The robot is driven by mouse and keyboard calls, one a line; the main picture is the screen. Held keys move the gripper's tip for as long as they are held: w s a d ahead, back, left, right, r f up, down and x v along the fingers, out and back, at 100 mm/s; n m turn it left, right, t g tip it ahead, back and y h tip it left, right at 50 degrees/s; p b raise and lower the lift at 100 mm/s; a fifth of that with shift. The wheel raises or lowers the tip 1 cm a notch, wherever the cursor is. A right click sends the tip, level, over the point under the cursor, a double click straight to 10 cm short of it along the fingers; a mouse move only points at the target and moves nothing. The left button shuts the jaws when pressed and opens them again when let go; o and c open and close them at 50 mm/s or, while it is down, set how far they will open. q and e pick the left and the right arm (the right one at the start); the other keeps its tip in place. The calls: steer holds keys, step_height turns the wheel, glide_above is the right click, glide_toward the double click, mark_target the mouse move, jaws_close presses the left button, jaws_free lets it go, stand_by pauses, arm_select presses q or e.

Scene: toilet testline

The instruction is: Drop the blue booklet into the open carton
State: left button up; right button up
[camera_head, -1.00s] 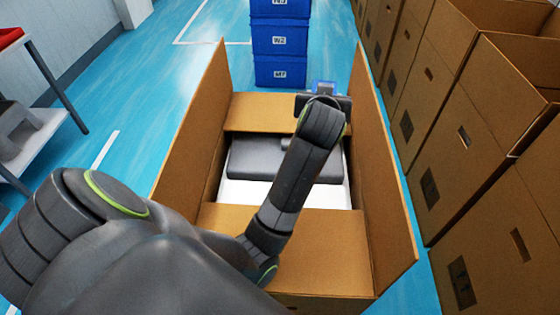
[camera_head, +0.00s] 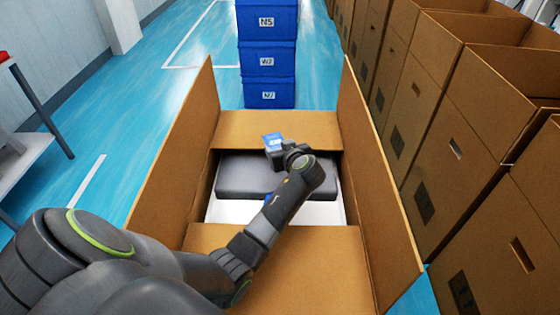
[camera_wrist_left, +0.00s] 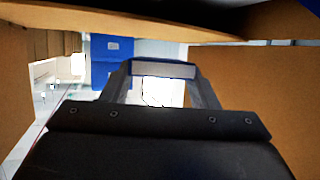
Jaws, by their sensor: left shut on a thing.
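The blue booklet (camera_head: 271,139) is held in my left gripper (camera_head: 274,149), over the far part of the open carton (camera_head: 262,125). In the left wrist view the booklet (camera_wrist_left: 163,69) shows edge-on between the two fingers (camera_wrist_left: 163,76), with a blue top edge and a pale face. The brown carton has its flaps spread: the side flaps stand up and lean outward, the near and far ones lie flatter. Inside lie a dark grey padded piece (camera_head: 245,178) and a white surface (camera_head: 232,211). My left forearm hides part of the opening. My right gripper is not in view.
A stack of blue bins (camera_head: 267,60) stands beyond the carton. A row of tall brown cartons (camera_head: 480,150) lines the right side. A table (camera_head: 25,145) is at the left edge. Blue floor is clear to the left of the carton.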

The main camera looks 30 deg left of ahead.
arm_select(q)
step_height(320, 180, down, 4)
steer(key=shift+r, duration=0.2)
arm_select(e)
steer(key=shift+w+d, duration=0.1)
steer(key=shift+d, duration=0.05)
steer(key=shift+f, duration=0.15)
arm_select(q)
steer(key=shift+f+b, duration=0.6)
steer(key=shift+b, duration=0.15)
steer(key=o, duration=1)
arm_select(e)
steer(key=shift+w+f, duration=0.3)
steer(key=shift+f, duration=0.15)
arm_select(q)
steer(key=shift+r, duration=0.1)
